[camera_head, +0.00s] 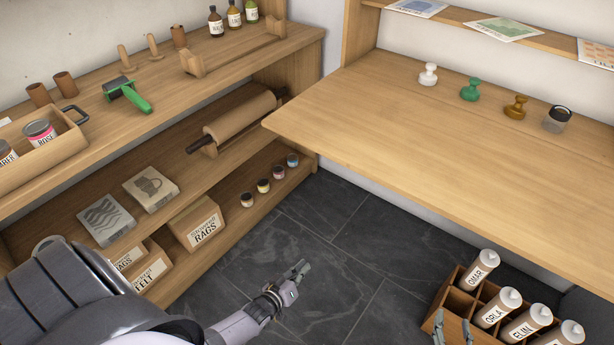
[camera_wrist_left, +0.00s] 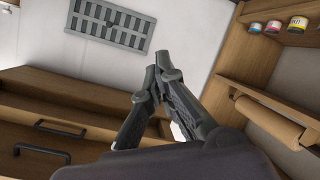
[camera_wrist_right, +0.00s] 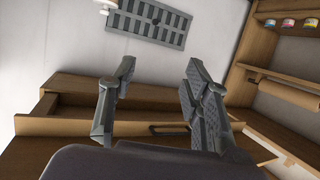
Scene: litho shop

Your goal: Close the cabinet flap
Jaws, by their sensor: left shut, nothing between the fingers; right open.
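The cabinet flap appears to be the broad wooden board (camera_head: 470,150) at the right of the head view. It lies level, folded out below a shelf. My left gripper (camera_head: 302,268) is shut and empty, over the dark floor left of the board's front edge. In the left wrist view its fingers (camera_wrist_left: 155,70) meet at the tips. My right gripper (camera_head: 453,328) shows only partly at the bottom of the head view, in front of the crate. In the right wrist view its fingers (camera_wrist_right: 158,70) are apart with nothing between them. Neither gripper touches the board.
A wooden crate (camera_head: 446,297) of labelled tubes is below right. Shelves (camera_head: 130,205) hold goods at left. Black handles (camera_wrist_left: 60,130) show on wooden fronts in the left wrist view.

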